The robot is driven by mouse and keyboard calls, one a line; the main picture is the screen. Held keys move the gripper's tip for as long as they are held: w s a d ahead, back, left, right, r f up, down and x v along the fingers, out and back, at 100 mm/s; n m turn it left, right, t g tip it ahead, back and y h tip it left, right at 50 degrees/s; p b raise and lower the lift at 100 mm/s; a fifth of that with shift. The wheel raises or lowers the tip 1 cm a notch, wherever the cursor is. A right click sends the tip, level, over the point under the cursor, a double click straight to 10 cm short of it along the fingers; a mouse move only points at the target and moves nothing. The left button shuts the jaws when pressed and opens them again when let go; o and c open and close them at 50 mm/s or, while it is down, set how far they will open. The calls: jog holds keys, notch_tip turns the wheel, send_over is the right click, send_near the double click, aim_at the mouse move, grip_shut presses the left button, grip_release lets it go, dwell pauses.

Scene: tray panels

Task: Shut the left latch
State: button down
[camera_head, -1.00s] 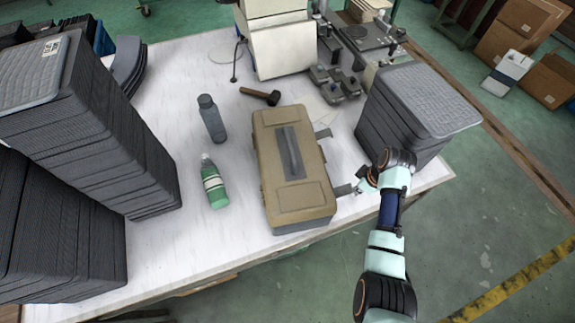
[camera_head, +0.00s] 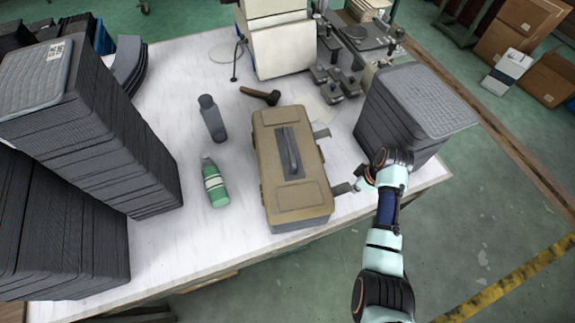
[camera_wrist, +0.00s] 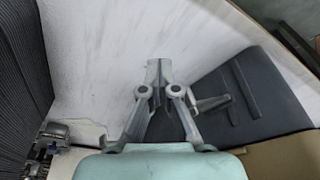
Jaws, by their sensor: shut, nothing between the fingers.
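A tan toolbox (camera_head: 300,200) with a dark handle on its lid stands on the white table. Two grey latches stick out from its right side: a far latch (camera_head: 322,133) and a near latch (camera_head: 342,189). The near one is on the left when that side is faced. My gripper (camera_head: 359,184) is just right of the near latch's outer end. In the wrist view my gripper (camera_wrist: 158,68) is shut and empty, and a grey latch (camera_wrist: 212,103) sticks out close to its right finger. I cannot tell whether they touch.
A stack of dark trays (camera_head: 410,110) stands close behind my gripper. A green bottle (camera_head: 214,185), a grey bottle (camera_head: 211,120) and a mallet (camera_head: 262,96) lie left of or beyond the toolbox. More tray stacks (camera_head: 90,130) fill the left.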

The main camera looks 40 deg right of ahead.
aim_at(347, 187)
jog(key=shift+w+a+r+p, duration=0.2)
jog(key=shift+a+r+p, duration=0.25)
jog(key=shift+p, duration=0.3)
jog(key=shift+w+a+r+p, duration=0.25)
jog(key=shift+r+p, duration=0.25)
jog(key=shift+p, duration=0.25)
jog(key=shift+a+r, duration=0.1)
jog(key=shift+a, duration=0.1)
jog(key=shift+w+a+r+p, duration=0.15)
jog(key=shift+a+r+p, duration=0.15)
jog(key=shift+p, duration=0.45)
jog(key=shift+w+a+r+p, duration=0.3)
jog(key=shift+a+p, duration=0.15)
jog(key=shift+p, duration=0.2)
jog(key=shift+w+a+r+p, duration=0.15)
jog(key=shift+a+r+p, duration=0.1)
jog(key=shift+a+p, duration=0.3)
dwell(0.8)
jog(key=shift+w+a, duration=0.1)
jog(key=shift+a, duration=0.05)
jog(key=shift+s+d, duration=0.25)
jog(key=shift+d, duration=0.25)
jog(key=shift+s+d, duration=0.2)
jog(key=shift+d, duration=0.25)
notch_tip(347, 187, up, 9)
jog(key=p, duration=0.8)
jog(key=shift+p, duration=0.35)
